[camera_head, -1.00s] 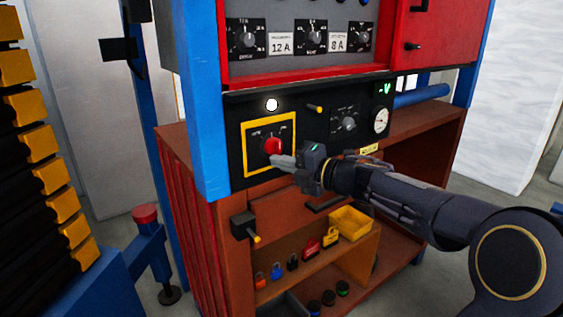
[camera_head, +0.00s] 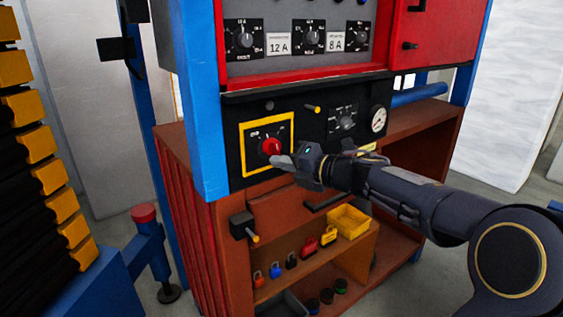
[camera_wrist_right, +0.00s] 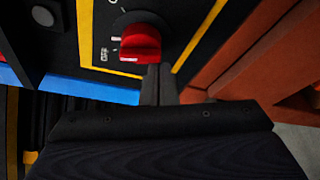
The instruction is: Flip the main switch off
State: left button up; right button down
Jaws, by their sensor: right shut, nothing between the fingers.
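The main switch is a red rotary knob (camera_head: 270,147) inside a yellow square frame (camera_head: 246,168) on the black panel. In the right wrist view the red knob (camera_wrist_right: 140,43) has one end of its grip towards the OFF marking (camera_wrist_right: 104,54). My right gripper (camera_head: 280,161) is shut and empty, its fingertips just below and right of the knob. In the wrist view its fingertips (camera_wrist_right: 158,76) are close to the knob's lower edge; I cannot tell whether they touch. My left gripper is not in view.
The round lamp (camera_head: 269,106) above the switch is dark. A yellow-tipped lever (camera_head: 313,108), a black dial (camera_head: 347,122) and a white gauge (camera_head: 379,119) sit to the right. Padlocks and a yellow bin (camera_head: 349,221) are on the shelf below. A blue post (camera_head: 203,120) stands left of the panel.

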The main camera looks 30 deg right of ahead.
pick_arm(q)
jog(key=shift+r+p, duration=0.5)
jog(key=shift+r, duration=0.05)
pick_arm(e)
jog(key=shift+d+n+h, duration=0.25)
jog(key=shift+n+h, duration=0.35)
jog(key=shift+n, duration=0.7)
jog(key=shift+f+g, duration=0.1)
jog(key=shift+g, duration=0.2)
